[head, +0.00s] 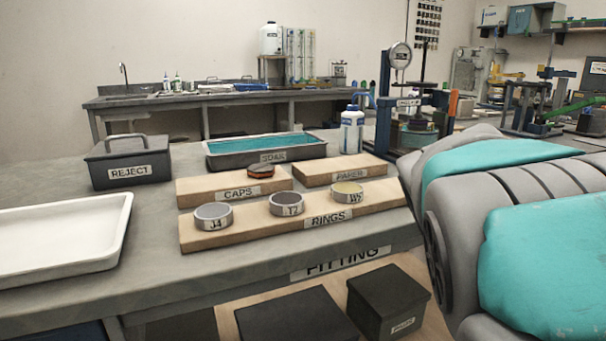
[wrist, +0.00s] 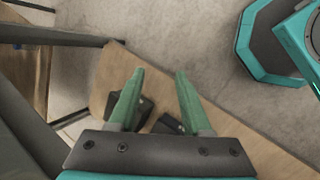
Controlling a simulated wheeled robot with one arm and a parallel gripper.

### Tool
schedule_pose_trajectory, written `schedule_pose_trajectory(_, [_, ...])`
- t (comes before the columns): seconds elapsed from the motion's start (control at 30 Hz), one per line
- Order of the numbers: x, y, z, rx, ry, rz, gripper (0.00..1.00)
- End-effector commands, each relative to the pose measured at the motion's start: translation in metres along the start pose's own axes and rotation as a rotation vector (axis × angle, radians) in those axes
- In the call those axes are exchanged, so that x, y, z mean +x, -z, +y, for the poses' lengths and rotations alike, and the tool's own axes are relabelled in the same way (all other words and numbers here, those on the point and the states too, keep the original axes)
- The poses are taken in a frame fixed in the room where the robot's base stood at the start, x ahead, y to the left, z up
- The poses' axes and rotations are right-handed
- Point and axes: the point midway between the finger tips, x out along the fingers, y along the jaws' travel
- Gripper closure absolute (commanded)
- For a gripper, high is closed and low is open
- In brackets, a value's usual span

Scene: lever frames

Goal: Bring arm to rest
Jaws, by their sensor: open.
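My gripper (wrist: 158,88) shows in the wrist view. Its two green fingers are spread apart with nothing between them, so it is open and empty. It points down past the bench toward a wooden board and the concrete floor. Two dark boxes show behind and between the fingers. In the head view my grey and teal arm (head: 520,215) fills the right side, in front of the bench's right end. The gripper itself is not visible in the head view.
The grey bench (head: 140,235) holds a white tray (head: 60,262), a REJECT box (head: 128,163), a SOAK tray (head: 290,157), and CAPS, PAPER and RINGS boards (head: 215,238). Three rings stand on the RINGS board. Dark boxes (head: 388,300) sit below the bench's front edge.

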Motion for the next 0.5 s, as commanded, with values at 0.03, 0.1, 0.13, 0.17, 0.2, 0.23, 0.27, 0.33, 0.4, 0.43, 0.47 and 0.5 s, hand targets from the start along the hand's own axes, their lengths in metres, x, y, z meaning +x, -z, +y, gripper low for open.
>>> schedule_pose_trajectory(0.03, [0.004, 0.001, -0.034, 0.085, 0.074, 0.021, 0.51])
schedule_pose_trajectory(0.1, [0.007, 0.001, -0.081, 0.214, 0.184, 0.030, 0.51])
schedule_pose_trajectory(0.13, [0.008, 0.001, -0.101, 0.268, 0.231, 0.028, 0.51])
schedule_pose_trajectory(0.17, [0.008, -0.001, -0.121, 0.318, 0.279, 0.022, 0.51])
schedule_pose_trajectory(0.2, [0.009, -0.003, -0.148, 0.383, 0.340, 0.012, 0.51])
schedule_pose_trajectory(0.23, [0.008, -0.006, -0.167, 0.433, 0.380, 0.005, 0.51])
schedule_pose_trajectory(0.27, [0.009, -0.010, -0.184, 0.474, 0.413, -0.004, 0.51])
schedule_pose_trajectory(0.33, [0.011, -0.018, -0.213, 0.545, 0.465, -0.019, 0.51])
schedule_pose_trajectory(0.4, [0.013, -0.024, -0.235, 0.600, 0.501, -0.030, 0.51])
schedule_pose_trajectory(0.43, [0.014, -0.025, -0.242, 0.617, 0.513, -0.034, 0.51])
schedule_pose_trajectory(0.47, [0.015, -0.027, -0.249, 0.632, 0.523, -0.039, 0.51])
schedule_pose_trajectory(0.5, [0.016, -0.029, -0.257, 0.648, 0.535, -0.046, 0.51])
